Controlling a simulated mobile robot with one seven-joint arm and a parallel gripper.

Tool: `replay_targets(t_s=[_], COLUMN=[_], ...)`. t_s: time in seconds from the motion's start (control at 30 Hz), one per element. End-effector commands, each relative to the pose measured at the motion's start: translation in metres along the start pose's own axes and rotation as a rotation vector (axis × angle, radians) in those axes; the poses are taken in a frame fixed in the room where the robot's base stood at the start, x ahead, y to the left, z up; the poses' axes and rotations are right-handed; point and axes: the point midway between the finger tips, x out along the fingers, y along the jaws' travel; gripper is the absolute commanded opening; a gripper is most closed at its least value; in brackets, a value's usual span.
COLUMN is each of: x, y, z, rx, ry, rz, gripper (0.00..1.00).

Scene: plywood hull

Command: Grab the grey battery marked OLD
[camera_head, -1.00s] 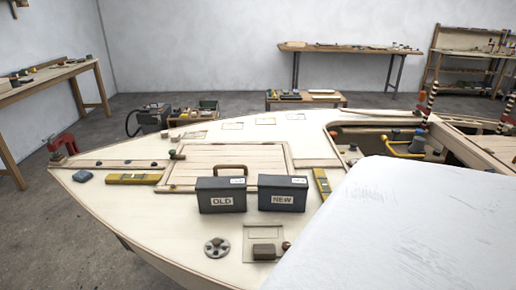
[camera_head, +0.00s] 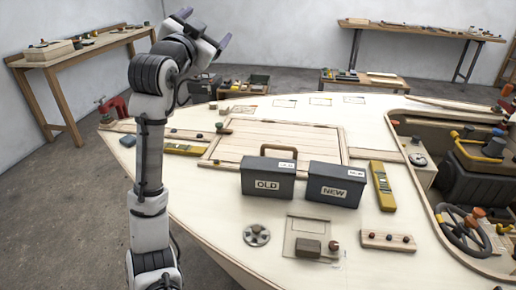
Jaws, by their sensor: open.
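The grey battery marked OLD (camera_head: 266,186) stands upright on the pale plywood deck, near the middle of the view. A similar grey battery marked NEW (camera_head: 334,188) stands close on its right. A brown handle (camera_head: 279,148) rises just behind the OLD battery; I cannot tell what it is fixed to. My gripper (camera_head: 204,28) is raised at the upper left, well above the deck, to the left of the OLD battery and apart from it. Its fingers are spread and empty. Both batteries' fronts are unobstructed.
A slatted hatch (camera_head: 240,143) lies behind the batteries. A yellow level (camera_head: 382,187) lies right of NEW. A round fitting (camera_head: 257,235) and a small brown block (camera_head: 307,247) lie in front. An open cockpit with a steering wheel (camera_head: 466,226) is at the right.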

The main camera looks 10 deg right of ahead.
Motion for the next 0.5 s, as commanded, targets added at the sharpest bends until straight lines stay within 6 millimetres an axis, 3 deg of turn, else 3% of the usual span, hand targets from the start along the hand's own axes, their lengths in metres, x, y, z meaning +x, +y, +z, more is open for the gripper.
replay_targets(t_s=[0.03, 0.1, 0.23, 0.33, 0.4, 0.5], x=[0.025, 0.050, 0.058, 0.041, 0.025, 0.002], y=[0.043, 0.106, 0.202, 0.247, 0.261, 0.268], z=[0.007, 0.024, 0.066, 0.098, 0.116, 0.133], rx=[0.047, 0.126, 0.297, 0.420, 0.486, 0.550], ry=[-0.071, -0.187, -0.411, -0.579, -0.687, -0.810], rz=[0.139, 0.353, 0.737, 1.001, 1.158, 1.337], gripper=[0.84, 0.84, 0.84, 0.84, 0.84, 0.84])
